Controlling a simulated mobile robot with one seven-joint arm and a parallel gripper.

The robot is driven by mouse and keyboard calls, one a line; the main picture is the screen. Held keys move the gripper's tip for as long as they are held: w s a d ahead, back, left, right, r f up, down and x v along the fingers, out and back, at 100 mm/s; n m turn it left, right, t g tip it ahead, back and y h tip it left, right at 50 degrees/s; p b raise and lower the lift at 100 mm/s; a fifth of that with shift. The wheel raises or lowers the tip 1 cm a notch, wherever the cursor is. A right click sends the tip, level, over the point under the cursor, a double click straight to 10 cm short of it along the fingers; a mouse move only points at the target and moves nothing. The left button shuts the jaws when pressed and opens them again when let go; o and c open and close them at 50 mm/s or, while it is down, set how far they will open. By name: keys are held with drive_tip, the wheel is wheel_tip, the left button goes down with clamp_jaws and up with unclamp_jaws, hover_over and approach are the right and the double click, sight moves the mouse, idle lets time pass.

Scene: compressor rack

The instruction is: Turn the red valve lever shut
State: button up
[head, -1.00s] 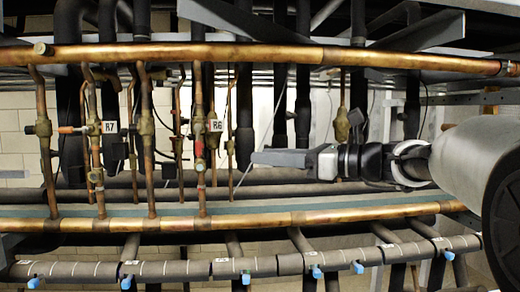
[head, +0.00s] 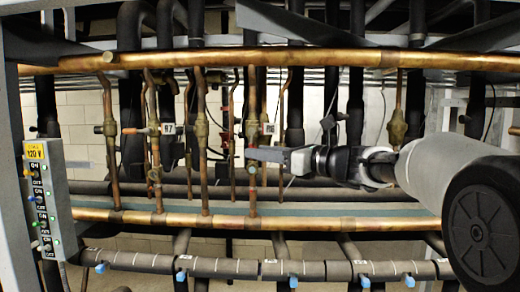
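Two small reddish parts show among the copper pipes in the head view. One is an orange-red handle (head: 132,131) lying level, left of the R7 tag (head: 168,128). The other is a dark red piece (head: 226,121) by a thin upright pipe between the R7 and R6 tags. I cannot tell for certain which is the red valve lever. My gripper (head: 249,154) points left, its tip overlapping the upright copper pipe just below the R6 tag (head: 268,128). Its fingers show edge-on, so their opening is unclear. I see nothing held; contact with the pipe cannot be judged.
Copper header pipes run across above (head: 330,57) and below (head: 300,223) my gripper. Upright pipes stand close together between them. A grey switch box (head: 42,190) with coloured knobs and lights is on a post at the left. Blue-handled valves (head: 293,281) line the bottom.

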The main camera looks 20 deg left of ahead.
drive_tip(key=shift+w+a, duration=0.2)
drive_tip(key=shift+a, duration=0.25)
clamp_jaws()
drive_tip(key=shift+f+b, duration=0.15)
drive_tip(key=shift+b, duration=0.15)
